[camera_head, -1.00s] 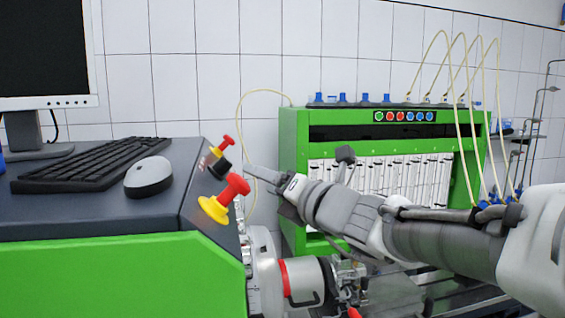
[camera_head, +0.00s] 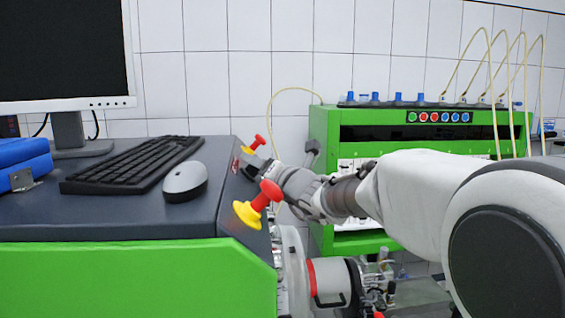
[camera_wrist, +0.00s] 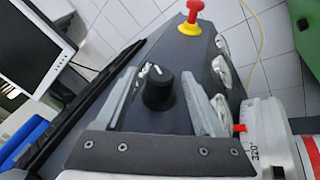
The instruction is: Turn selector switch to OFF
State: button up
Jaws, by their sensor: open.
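The selector switch (camera_wrist: 158,90) is a black round knob with a pale mark on its far side, on the dark sloping panel of the bench. In the wrist view, the fingers of my gripper (camera_wrist: 168,74) stand open, one on each side of the knob, with visible gaps. I cannot tell how deep the fingertips reach along it. In the head view, my gripper (camera_head: 260,170) is at the panel's right edge and largely hides the knob. Any OFF label is not readable.
Red mushroom knobs on yellow bases stand close by: a near one (camera_head: 259,203) beside my gripper and a far one (camera_head: 254,145) beyond it. A keyboard (camera_head: 135,165), mouse (camera_head: 186,181) and monitor (camera_head: 65,55) are left. A green test cabinet (camera_head: 325,130) stands behind.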

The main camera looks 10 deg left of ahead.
jog(key=shift+w+a, duration=0.4)
jog(key=shift+w, duration=0.1)
grip_shut()
